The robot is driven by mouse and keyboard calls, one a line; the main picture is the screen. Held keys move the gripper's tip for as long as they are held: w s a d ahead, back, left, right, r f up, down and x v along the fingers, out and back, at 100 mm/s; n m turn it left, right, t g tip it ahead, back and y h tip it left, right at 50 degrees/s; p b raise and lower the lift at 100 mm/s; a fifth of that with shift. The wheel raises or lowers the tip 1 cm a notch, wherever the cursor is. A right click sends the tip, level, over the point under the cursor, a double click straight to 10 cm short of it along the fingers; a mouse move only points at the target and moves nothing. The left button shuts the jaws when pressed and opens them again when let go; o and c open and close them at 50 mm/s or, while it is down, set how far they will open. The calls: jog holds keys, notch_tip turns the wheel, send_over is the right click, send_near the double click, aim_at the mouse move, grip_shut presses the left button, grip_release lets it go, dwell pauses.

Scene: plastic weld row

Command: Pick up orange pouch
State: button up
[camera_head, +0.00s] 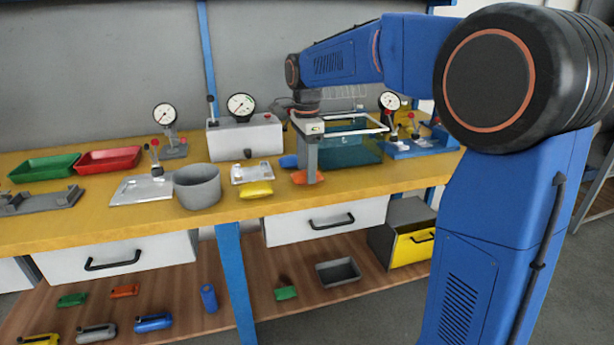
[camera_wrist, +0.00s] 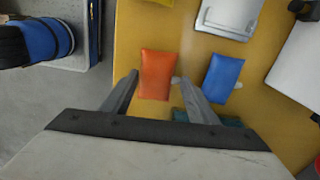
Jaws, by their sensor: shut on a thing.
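The orange pouch (camera_head: 300,177) is at the front part of the yellow bench in the head view, partly hidden by my gripper (camera_head: 313,179). In the wrist view the orange pouch (camera_wrist: 157,70) sits between the two fingertips of my gripper (camera_wrist: 157,80), its far part reaching past them. My gripper is shut on it. I cannot tell whether the pouch is clear of the bench top. A blue pouch (camera_wrist: 222,77) lies close beside the right finger in the wrist view; it also shows in the head view (camera_head: 288,161).
A glass-like teal box (camera_head: 352,150) stands right behind my gripper. A small metal tray (camera_head: 252,172), a yellow pouch (camera_head: 256,190) and a grey pot (camera_head: 198,188) are to the left. The bench's front edge (camera_head: 330,198) is close.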

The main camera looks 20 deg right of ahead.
notch_tip(320, 180, up, 10)
dwell(0.6)
